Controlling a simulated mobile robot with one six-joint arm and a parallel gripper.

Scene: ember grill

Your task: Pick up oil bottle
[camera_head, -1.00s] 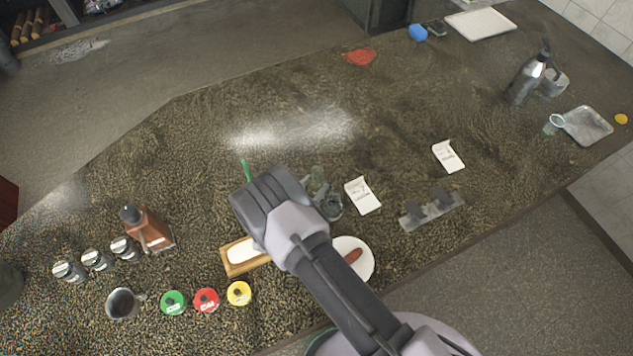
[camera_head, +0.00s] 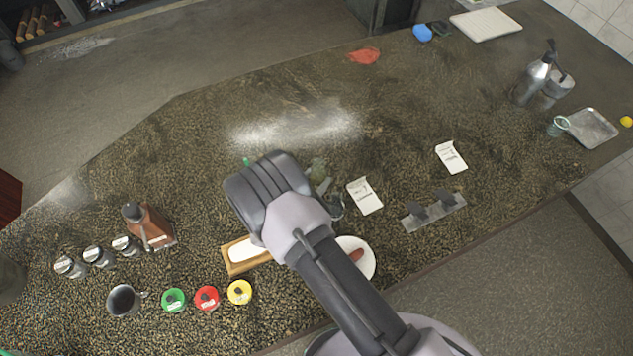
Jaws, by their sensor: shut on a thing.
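My gripper (camera_head: 265,195) hangs over the middle of the counter, seen from above and behind, and my arm hides its fingertips. It is shut on an olive-green glassy thing (camera_head: 318,168) showing at its right side, which looks like the oil bottle. Most of that thing is hidden, so its lower end and tilt cannot be told. A small clear glass-like item (camera_head: 337,207) stands just to its right, partly covered by my arm.
The counter behind my gripper is mostly clear.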

